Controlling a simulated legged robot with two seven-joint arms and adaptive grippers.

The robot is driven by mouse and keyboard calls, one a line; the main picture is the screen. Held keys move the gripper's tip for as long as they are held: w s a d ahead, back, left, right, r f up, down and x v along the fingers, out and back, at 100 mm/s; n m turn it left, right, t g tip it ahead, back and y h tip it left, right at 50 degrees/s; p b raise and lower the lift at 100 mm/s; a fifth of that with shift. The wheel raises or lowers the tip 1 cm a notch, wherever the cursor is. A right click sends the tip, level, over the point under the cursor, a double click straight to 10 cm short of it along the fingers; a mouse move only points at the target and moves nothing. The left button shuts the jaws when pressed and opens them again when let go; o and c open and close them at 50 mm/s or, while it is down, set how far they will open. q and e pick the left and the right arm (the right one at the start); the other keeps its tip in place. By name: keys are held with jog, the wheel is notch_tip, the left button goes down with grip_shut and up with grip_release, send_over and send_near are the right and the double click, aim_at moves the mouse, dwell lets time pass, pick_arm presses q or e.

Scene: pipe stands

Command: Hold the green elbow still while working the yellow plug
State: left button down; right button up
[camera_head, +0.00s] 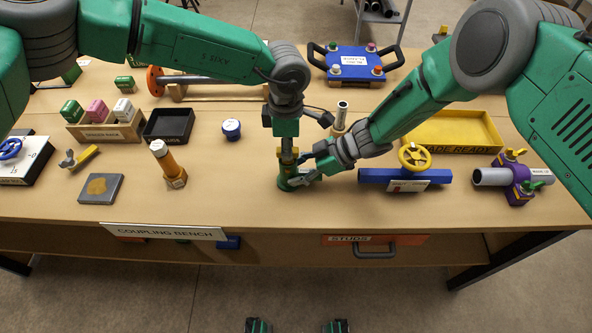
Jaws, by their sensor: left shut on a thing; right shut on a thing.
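The green elbow (285,184) stands on the bench at the middle, partly hidden by my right gripper. The yellow plug (284,153) is at the top of the dark upright piece above the elbow, and only part of it shows. My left gripper (291,148) comes straight down from above and is shut on the yellow plug. My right gripper (304,175) reaches in from the right, low down, and is shut on the green elbow. The fingers of both grippers are small and partly hidden here.
A blue valve with a yellow handwheel (414,157) stands close on the right. A white-topped post (340,115) stands just behind my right wrist. The bench front between stand and elbow is clear.

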pick_arm(q)
jog(key=shift+r, duration=0.2)
jog(key=shift+r, duration=0.35)
jog(key=shift+r, duration=0.2)
jog(key=shift+r, duration=2.35)
pick_arm(e)
jog(key=o, duration=1.4)
jog(key=shift+c, duration=0.2)
jog(key=v, duration=1.2)
jog(key=shift+w, duration=0.1)
